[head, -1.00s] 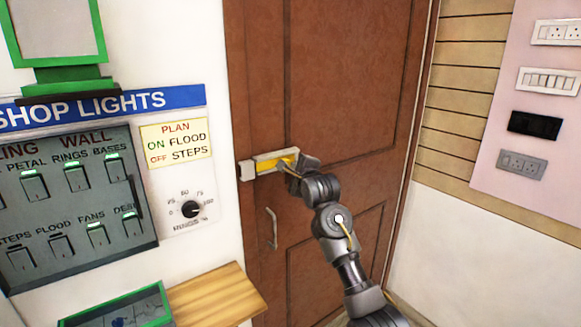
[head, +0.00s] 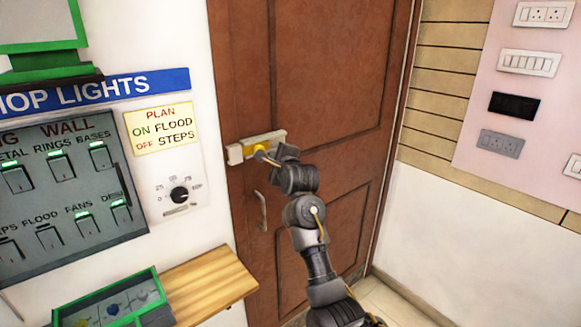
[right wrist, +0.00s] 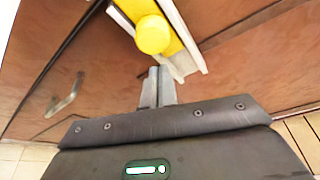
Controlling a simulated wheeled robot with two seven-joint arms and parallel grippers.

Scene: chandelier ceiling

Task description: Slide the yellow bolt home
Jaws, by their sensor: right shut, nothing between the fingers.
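The yellow bolt (head: 247,149) lies in a pale housing (head: 277,136) across the brown door in the head view. Its round yellow knob (right wrist: 153,34) stands out toward me in the right wrist view, with the yellow bar (right wrist: 174,46) behind it. A pale block (head: 235,154) sits at the left end, by the door's edge. My right gripper (head: 261,155) is shut and empty, its fingertips just below the knob; in the right wrist view the fingers (right wrist: 158,86) are together. I cannot tell whether they touch the knob. My left gripper is not in view.
A metal door handle (head: 261,210) hangs below the bolt. A wooden ledge (head: 210,283) and a green-framed tray (head: 62,318) stick out at lower left. A switch panel (head: 70,200) and a dial (head: 179,195) are on the wall left of the door.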

